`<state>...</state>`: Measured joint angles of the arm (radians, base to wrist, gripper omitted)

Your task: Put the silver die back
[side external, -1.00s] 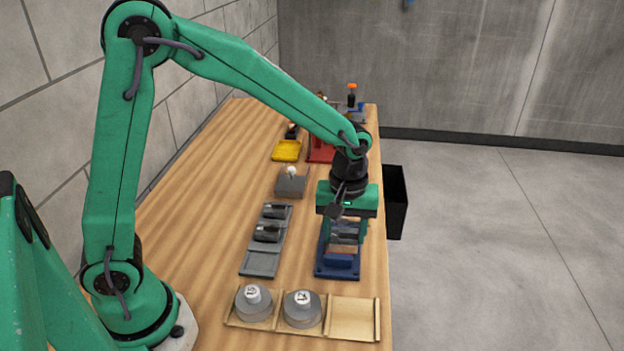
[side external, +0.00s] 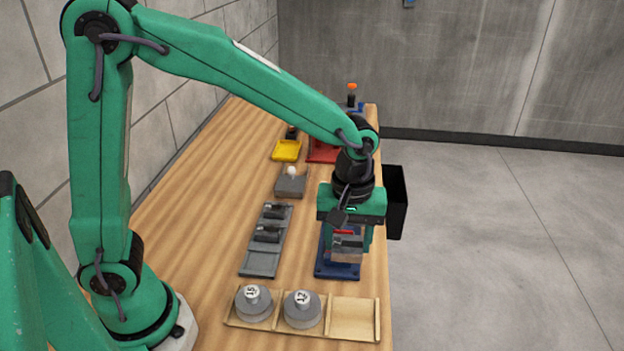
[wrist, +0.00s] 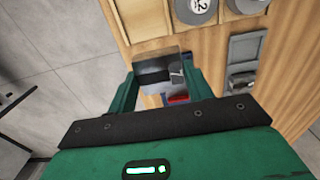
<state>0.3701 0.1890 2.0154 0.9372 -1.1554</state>
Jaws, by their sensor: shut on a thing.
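My gripper (side external: 346,243) is shut on the silver die (side external: 348,241), a grey block with a pale lower part. It hangs above the front of the blue fixture (side external: 325,269) and hides part of it. In the wrist view the die (wrist: 153,72) sits between the two green fingers. The grey rack (side external: 260,264) lies to the left of the fixture. Two dark dies (side external: 267,234) lie in its middle and far slots. Its near slot is bare.
A wooden tray (side external: 355,318) at the near edge holds two round weights (side external: 303,309); its right compartment is empty. Behind stand a grey block with a white knob (side external: 290,184), a yellow tray (side external: 287,150) and a red one (side external: 322,152). A black bin (side external: 396,203) is beyond the right edge.

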